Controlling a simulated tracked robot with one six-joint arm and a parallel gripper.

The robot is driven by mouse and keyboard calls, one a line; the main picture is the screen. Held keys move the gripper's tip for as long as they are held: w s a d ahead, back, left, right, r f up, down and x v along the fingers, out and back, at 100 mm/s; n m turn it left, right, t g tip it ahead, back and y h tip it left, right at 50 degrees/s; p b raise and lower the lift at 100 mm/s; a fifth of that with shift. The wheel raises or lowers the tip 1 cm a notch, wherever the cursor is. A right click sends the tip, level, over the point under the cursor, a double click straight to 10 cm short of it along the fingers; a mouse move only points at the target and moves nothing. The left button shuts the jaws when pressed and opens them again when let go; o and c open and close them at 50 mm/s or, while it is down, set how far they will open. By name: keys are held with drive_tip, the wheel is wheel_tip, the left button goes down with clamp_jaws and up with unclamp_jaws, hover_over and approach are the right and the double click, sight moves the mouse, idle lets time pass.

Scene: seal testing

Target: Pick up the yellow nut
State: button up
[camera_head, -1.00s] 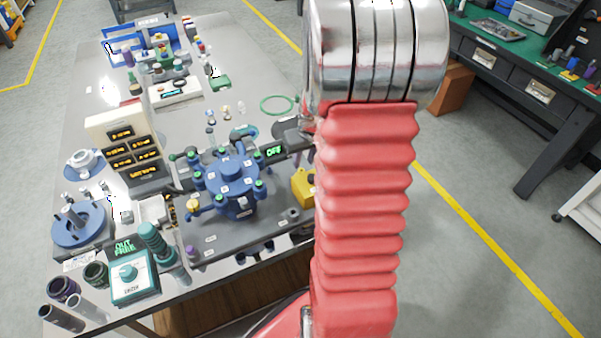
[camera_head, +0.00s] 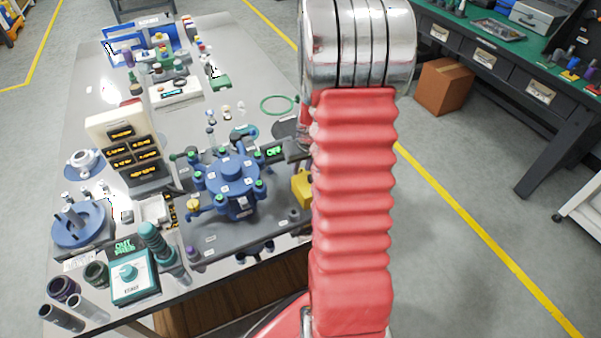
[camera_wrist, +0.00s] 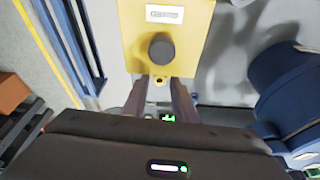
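A small yellow piece (camera_head: 193,206), which looks like the yellow nut, sits at the front left of the blue round fixture (camera_head: 232,176) in the head view. It is too small to make out its shape. I cannot identify it in the wrist view. My gripper (camera_wrist: 162,82) shows in the wrist view with its two fingers apart and nothing clearly held between them. The fingertips are at the near edge of a yellow block (camera_wrist: 186,50) with a dark round knob. I cannot tell whether they touch it. In the head view my red arm hides most of the gripper.
The yellow block also shows in the head view (camera_head: 302,188), beside my arm. A display box (camera_head: 124,135), a teal control box (camera_head: 133,275) and several cylinders crowd the left of the table. A green ring (camera_head: 277,104) lies farther back.

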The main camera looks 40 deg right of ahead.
drive_tip(key=shift+c, duration=0.2)
idle(0.4)
clamp_jaws()
